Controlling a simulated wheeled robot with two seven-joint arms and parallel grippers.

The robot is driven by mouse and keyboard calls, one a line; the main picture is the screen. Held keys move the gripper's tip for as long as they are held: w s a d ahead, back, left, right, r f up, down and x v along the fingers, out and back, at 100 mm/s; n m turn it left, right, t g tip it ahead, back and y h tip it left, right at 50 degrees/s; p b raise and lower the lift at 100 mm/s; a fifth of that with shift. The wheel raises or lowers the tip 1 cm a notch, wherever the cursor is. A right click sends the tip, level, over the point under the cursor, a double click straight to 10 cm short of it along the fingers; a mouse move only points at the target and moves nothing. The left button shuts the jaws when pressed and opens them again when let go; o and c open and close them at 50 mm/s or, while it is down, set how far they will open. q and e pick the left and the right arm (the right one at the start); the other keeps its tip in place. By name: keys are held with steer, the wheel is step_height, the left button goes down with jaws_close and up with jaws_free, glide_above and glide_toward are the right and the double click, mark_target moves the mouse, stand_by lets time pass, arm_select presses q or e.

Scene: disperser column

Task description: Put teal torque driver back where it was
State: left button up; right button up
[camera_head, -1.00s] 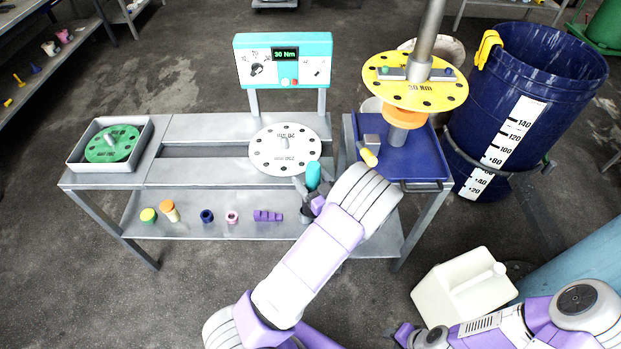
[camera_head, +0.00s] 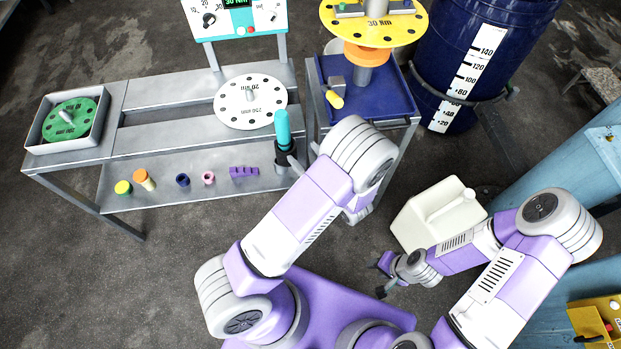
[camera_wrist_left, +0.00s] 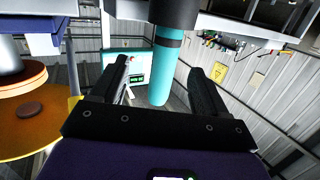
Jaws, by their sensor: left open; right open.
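The teal torque driver (camera_head: 283,129) stands upright, teal end up, its dark lower part in a dark holder (camera_head: 284,165) at the right end of the lower shelf. My left gripper (camera_head: 297,163) is just right of it, partly hidden by my own forearm. In the left wrist view, which looks upside down, the driver (camera_wrist_left: 166,62) shows between the two open fingers (camera_wrist_left: 158,72), with a gap visible on either side. The fingers do not clasp it. My right gripper (camera_head: 384,276) is open and empty, low over the floor, far from the driver.
On the shelf stand a purple stepped block (camera_head: 243,171), a pink ring (camera_head: 208,177), a blue ring (camera_head: 182,180) and orange and yellow-green pieces. The white disc (camera_head: 246,113) lies above. A blue tray (camera_head: 390,98) and white canister (camera_head: 422,222) are to the right.

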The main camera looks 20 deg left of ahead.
arm_select(q)
steer(key=s+d+f+m+g+h, duration=0.1)
steer(key=s+f+m+h, duration=0.1)
steer(key=f+h, duration=0.45)
steer(key=s+d+f+m+g+h, duration=0.2)
steer(key=f+m+h, duration=0.15)
steer(key=f, duration=0.65)
steer(key=s+d+m+g+h, duration=0.1)
steer(key=s+d+g+h, duration=0.1)
steer(key=s+d+h, duration=0.2)
steer(key=s+d+f+m+g+h, duration=0.1)
steer(key=s+d+m+g+h, duration=0.1)
steer(key=s, duration=0.7)
steer(key=d+g+h, duration=0.1)
steer(key=d+h, duration=0.1)
steer(key=shift+s+h, duration=0.2)
steer(key=shift+h, duration=0.1)
steer(key=shift+f+m, duration=0.15)
steer(key=shift+m, duration=0.1)
